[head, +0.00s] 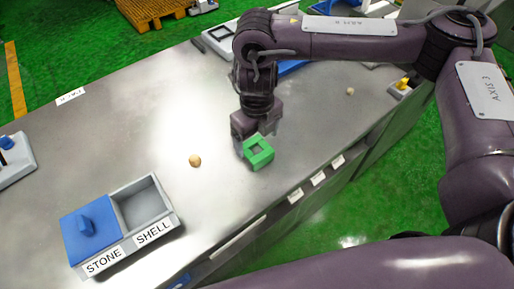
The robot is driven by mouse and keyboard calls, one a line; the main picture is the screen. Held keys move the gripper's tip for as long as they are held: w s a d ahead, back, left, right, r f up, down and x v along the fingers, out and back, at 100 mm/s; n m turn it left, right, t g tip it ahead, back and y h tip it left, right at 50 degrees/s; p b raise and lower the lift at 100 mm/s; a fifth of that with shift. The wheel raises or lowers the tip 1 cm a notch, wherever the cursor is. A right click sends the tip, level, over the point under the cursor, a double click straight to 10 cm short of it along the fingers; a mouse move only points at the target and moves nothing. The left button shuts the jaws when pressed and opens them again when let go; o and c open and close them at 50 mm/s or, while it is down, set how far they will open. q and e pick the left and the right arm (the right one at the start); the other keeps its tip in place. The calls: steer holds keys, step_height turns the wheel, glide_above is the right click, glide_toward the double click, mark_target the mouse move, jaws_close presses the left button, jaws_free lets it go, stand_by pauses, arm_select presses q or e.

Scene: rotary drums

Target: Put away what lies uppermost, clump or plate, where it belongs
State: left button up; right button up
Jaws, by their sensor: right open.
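A box with two labelled compartments (175,217) stands at the lower left. Its STONE side is covered by a blue lid (90,229) with a knob; its SHELL side is open and looks empty. A small tan clump (195,160) lies on the metal bench, and another small tan piece (350,91) lies farther right. My left gripper is out of view. No plate is clearly identifiable.
The metal bench (130,130) is largely clear between box and gripper. A grey and blue fixture (15,160) stands at the left edge. A grey tray (218,38) lies at the back, partly behind my arm. A yellow-topped device (403,86) stands at the right edge.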

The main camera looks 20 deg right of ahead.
step_height(320, 180, up, 7)
steer(key=shift+f, duration=0.15)
steer(key=shift+f, duration=0.1)
stand_by(0.5)
